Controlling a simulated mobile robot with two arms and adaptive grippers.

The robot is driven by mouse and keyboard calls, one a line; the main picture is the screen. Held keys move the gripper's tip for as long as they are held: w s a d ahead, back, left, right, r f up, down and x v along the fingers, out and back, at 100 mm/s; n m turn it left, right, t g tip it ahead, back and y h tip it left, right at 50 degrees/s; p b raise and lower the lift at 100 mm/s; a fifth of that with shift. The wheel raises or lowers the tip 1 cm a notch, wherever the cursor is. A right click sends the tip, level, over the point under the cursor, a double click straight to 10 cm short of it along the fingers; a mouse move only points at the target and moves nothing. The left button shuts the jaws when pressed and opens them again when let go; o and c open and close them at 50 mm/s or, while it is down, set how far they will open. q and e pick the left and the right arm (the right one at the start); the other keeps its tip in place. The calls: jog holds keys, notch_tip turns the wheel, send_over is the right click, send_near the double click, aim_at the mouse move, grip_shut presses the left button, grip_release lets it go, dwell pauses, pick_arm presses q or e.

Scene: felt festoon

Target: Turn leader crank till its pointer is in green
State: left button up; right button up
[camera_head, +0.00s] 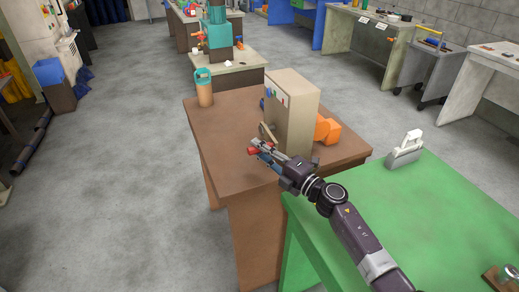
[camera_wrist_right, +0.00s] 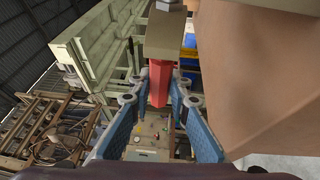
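A beige box-shaped machine (camera_head: 292,108) stands on the brown table. A crank arm (camera_head: 268,133) with a red handle (camera_head: 252,150) is on its left-facing side, low down. My right gripper (camera_head: 262,156) reaches in from the right to this handle. In the wrist view the red handle (camera_wrist_right: 160,85) lies between the two blue-padded fingers, which close in on both its sides; the gripper (camera_wrist_right: 159,80) looks shut on it. A pale panel (camera_head: 274,92) with small coloured marks is above the crank, seen edge-on; the pointer and its green zone cannot be read. My left gripper is not in view.
A green table (camera_head: 440,215) with a pale handled object (camera_head: 405,150) lies under my right arm. The floor to the left is clear.

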jog(key=o, duration=0.5)
jog(key=shift+w+f, duration=0.1)
jog(key=shift+f, duration=0.05)
jog(key=shift+c, duration=0.2)
jog(key=r, duration=0.9)
jog(key=shift+w+a, duration=0.15)
jog(key=shift+w, duration=0.05)
jog(key=shift+r, duration=0.3)
jog(key=shift+s+r, duration=0.35)
jog(key=shift+w+f, duration=0.1)
